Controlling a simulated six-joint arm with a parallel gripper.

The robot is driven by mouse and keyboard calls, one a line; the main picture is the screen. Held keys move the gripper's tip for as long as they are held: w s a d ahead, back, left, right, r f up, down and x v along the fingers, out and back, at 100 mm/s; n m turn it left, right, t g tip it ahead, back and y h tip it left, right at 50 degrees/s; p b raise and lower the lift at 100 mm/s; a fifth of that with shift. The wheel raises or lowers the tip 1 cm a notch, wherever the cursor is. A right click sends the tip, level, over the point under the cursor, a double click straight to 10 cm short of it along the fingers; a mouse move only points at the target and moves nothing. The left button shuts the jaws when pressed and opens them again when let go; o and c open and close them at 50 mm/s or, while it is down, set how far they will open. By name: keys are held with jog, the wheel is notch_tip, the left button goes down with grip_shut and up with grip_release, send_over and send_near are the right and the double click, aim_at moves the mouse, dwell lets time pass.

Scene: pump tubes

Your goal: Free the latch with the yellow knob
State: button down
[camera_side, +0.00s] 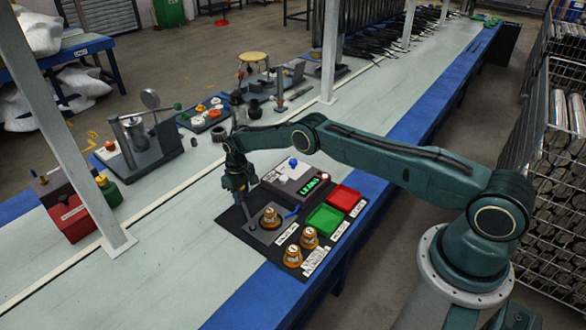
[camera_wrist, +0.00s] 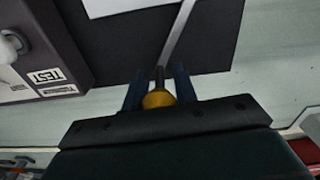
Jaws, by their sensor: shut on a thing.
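The yellow knob (camera_wrist: 158,99) is between the two blue fingers of my gripper (camera_wrist: 160,80) in the wrist view. The fingers are shut on it from both sides. A short dark stem runs from the knob to a thin grey bar (camera_wrist: 180,30), which seems to be the latch arm, slanting up over a dark surface. In the side view my gripper (camera_side: 237,188) points down at the left end of the black mat (camera_side: 232,220). The knob is hidden there by the fingers, and I cannot tell the latch's exact position.
Orange-brown pump parts (camera_side: 309,238) stand on the mat near my gripper.

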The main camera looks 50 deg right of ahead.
jog(key=shift+w+a+r, duration=0.1)
jog(key=shift+w, duration=0.05)
jog(key=c, duration=1.1)
grip_release()
jog(key=shift+c, duration=0.2)
jog(key=shift+r, duration=6.85)
jog(key=shift+r, duration=0.1)
